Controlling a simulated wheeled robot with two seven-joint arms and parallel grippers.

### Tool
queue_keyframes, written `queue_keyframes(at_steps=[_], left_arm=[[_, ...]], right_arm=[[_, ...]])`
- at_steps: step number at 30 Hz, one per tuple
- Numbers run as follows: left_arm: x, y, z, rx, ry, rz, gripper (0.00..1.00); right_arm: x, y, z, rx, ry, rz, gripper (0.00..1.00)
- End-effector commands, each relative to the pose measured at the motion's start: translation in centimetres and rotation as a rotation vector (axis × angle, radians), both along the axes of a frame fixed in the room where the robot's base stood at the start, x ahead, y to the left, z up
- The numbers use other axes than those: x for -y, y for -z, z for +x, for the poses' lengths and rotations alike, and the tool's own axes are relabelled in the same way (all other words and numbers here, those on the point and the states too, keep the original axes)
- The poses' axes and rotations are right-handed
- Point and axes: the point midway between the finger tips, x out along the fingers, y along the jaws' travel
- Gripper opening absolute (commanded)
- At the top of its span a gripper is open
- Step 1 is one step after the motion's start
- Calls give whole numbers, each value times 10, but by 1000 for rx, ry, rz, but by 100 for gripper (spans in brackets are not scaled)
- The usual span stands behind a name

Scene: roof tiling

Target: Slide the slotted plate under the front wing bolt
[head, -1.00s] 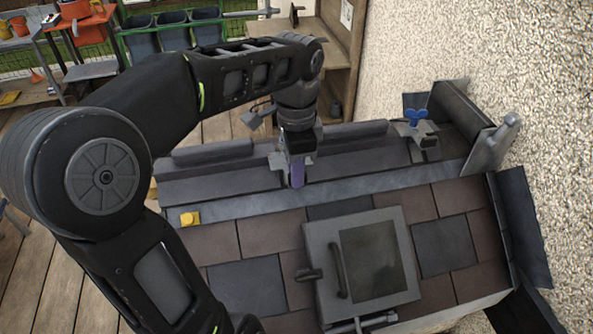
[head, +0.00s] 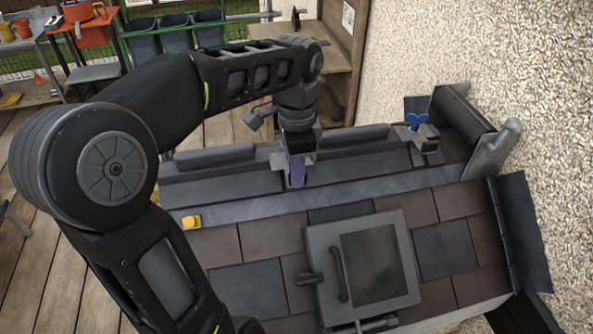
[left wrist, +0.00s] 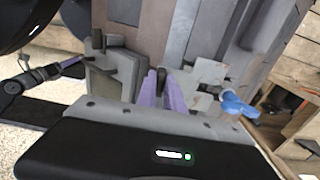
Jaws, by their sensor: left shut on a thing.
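My left gripper (head: 297,172) reaches down over the far strip of the roof. Its purple fingers are shut on a thin part, which I take for the slotted plate; the fingers hide most of it. Pale metal (left wrist: 206,74) shows beside the fingers in the left wrist view; I cannot tell where the plate ends. A blue wing bolt (head: 416,120) stands on a metal bracket (head: 429,140) at the right, apart from the gripper. A blue wing-shaped part (left wrist: 236,106) shows right of the fingers in the left wrist view. Whether any plate is under a bolt cannot be seen.
A roof window (head: 378,268) with a handle lies among brown and grey tiles. A grey upright piece (head: 490,155) and a pebbled wall (head: 480,60) stand at the right.

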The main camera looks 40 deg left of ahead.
Motion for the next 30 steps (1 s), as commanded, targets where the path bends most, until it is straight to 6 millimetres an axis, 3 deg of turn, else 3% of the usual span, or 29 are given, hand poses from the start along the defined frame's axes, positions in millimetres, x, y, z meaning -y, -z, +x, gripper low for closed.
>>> queue_keyframes(at_steps=[30], left_arm=[[-6,0,4,-1,0,-1,0]], right_arm=[[0,-4,0,0,0,0,47]])
